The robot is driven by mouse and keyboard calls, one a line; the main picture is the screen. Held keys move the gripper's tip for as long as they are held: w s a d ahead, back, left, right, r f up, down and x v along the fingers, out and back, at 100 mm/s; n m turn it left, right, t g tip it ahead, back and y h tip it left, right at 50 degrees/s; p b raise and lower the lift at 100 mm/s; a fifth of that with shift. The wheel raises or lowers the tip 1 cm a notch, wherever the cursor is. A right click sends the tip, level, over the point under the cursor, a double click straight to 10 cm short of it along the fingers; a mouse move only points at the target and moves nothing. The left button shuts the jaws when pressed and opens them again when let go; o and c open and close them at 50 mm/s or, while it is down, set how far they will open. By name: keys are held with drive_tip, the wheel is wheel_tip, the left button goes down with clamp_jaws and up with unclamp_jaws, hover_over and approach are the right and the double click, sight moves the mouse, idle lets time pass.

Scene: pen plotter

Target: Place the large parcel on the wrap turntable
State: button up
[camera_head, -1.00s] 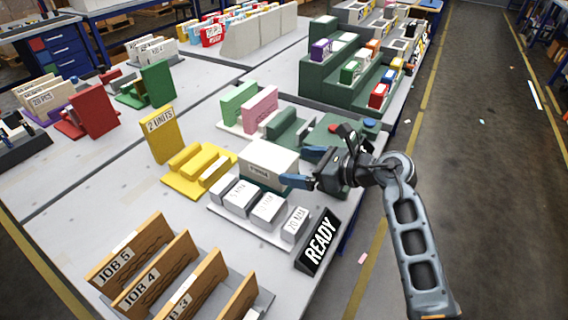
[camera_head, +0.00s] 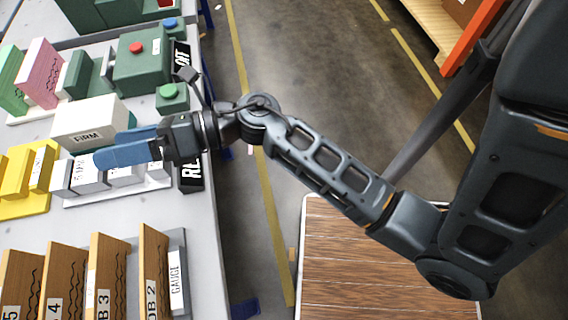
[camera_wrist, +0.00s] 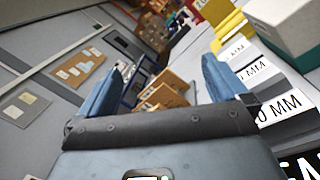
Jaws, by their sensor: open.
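I cannot make out a large parcel or a wrap turntable in either view. My gripper (camera_head: 112,147) is open with nothing between its blue fingers. Below and beside the fingers is a row of grey and white blocks with MM labels (camera_head: 90,180), partly hidden. In the wrist view the open fingers (camera_wrist: 160,82) also show empty, with the MM blocks (camera_wrist: 262,78) to their right.
Wooden job boards (camera_head: 105,270) and a GAUGE plate (camera_head: 177,280) stand at the front of the bench. A yellow stand (camera_head: 28,180) is at the left. A green box with a red button (camera_head: 143,65) is behind. The floor aisle (camera_head: 300,60) is clear.

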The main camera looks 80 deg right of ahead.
drive_tip(key=s+a+r+m+t+h, duration=0.1)
drive_tip(key=s+a+r+m+t, duration=0.2)
drive_tip(key=s+m, duration=0.4)
drive_tip(key=s+f+m+g+h, duration=0.3)
drive_tip(key=s+m+g+h, duration=0.3)
drive_tip(key=s+m, duration=1.2)
drive_tip(key=d+m, duration=0.1)
drive_tip(key=m, duration=0.6)
drive_tip(key=shift+s+f+m+h, duration=0.2)
drive_tip(key=shift+s+m+h, duration=0.1)
drive_tip(key=shift+s+h, duration=0.1)
drive_tip(key=shift+a, duration=0.1)
